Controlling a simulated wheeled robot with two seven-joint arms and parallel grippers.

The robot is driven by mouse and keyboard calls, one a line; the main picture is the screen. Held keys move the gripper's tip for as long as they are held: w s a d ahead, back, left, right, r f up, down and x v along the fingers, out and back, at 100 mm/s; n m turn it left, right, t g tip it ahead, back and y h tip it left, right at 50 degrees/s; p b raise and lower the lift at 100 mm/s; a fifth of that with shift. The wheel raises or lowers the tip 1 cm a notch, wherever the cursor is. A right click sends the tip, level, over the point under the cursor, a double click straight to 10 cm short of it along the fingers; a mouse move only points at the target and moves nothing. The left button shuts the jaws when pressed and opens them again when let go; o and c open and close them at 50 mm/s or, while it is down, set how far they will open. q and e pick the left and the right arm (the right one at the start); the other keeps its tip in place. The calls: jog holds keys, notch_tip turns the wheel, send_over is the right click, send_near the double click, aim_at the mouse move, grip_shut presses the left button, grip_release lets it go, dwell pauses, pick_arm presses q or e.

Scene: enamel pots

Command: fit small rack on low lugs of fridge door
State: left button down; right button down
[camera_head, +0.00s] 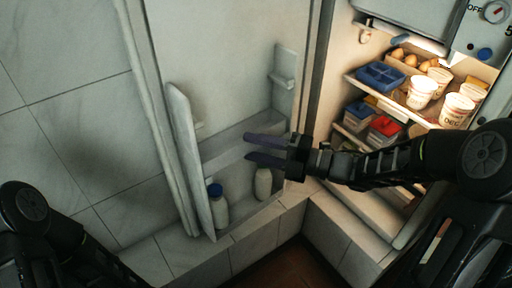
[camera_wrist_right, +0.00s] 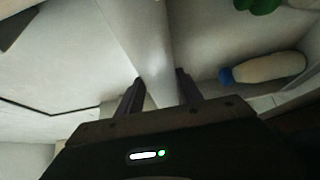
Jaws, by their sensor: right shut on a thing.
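The small rack (camera_head: 222,150) looks like the pale grey bar-like piece lying across the inside of the open fridge door (camera_head: 225,60), between its two side walls. My right gripper (camera_head: 250,148) is shut on a thin pale wall, which I take to be the rack's. In the right wrist view, this pale wall (camera_wrist_right: 152,55) runs up between the two fingers (camera_wrist_right: 160,90). A small ledge-like lug (camera_head: 282,80) shows on the door's right side wall. Lower lugs cannot be made out, nor whether the rack touches any. My left gripper is out of frame.
A blue-capped bottle (camera_head: 217,205) and a pale bottle (camera_head: 263,183) stand at the bottom of the door, close below my right gripper. The open fridge holds tubs (camera_head: 421,92), a blue tray (camera_head: 380,76) and lidded boxes (camera_head: 383,129) to the right, near my right arm.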

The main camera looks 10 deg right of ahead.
jog(key=c, duration=0.7)
grip_release()
jog(key=shift+d, duration=0.15)
jog(key=p+v, duration=0.1)
jog(key=v, duration=0.6)
jog(key=shift+s+d+p, duration=0.2)
jog(key=shift+s+p, duration=0.05)
jog(key=shift+p, duration=0.1)
